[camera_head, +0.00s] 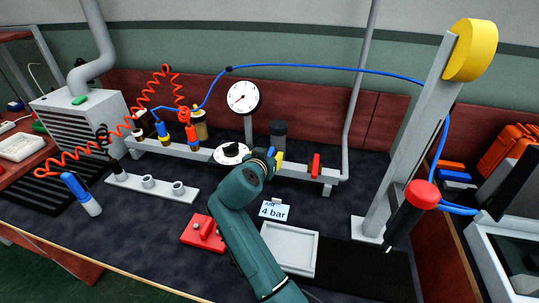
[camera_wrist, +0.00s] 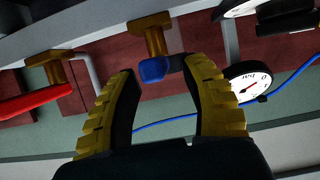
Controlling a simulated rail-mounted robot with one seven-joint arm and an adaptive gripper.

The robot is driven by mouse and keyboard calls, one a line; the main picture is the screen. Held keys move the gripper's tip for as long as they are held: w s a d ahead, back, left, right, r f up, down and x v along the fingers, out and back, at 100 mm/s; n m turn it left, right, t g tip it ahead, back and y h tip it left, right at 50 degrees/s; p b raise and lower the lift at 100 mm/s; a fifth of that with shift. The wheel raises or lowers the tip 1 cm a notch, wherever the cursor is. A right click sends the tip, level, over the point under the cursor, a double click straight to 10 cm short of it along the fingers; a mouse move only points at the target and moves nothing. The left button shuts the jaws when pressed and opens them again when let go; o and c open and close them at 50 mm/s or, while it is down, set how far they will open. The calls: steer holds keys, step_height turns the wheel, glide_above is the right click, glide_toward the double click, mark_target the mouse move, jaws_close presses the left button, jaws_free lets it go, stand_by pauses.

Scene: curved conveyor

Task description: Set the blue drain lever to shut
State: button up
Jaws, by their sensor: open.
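The blue drain lever (camera_wrist: 153,69) shows in the wrist view, end toward the camera, on a brass valve (camera_wrist: 148,36) fixed to the grey rail. My gripper (camera_wrist: 160,82) is open, with one yellow-padded finger on each side of the lever. I cannot tell whether either finger touches it. In the head view my gripper (camera_head: 276,157) is at the rail below the gauge, and my arm hides most of the valve and lever there.
A red lever (camera_wrist: 38,102) sits left of the blue one in the wrist view; it also shows in the head view (camera_head: 316,166). A pressure gauge (camera_head: 243,96) stands behind the rail. A 4 bar sign (camera_head: 273,211), a red block (camera_head: 203,233) and a grey tray (camera_head: 290,248) lie in front.

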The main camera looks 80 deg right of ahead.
steer(key=v, duration=1)
steer(key=shift+a, duration=0.3)
steer(key=shift+w, duration=0.1)
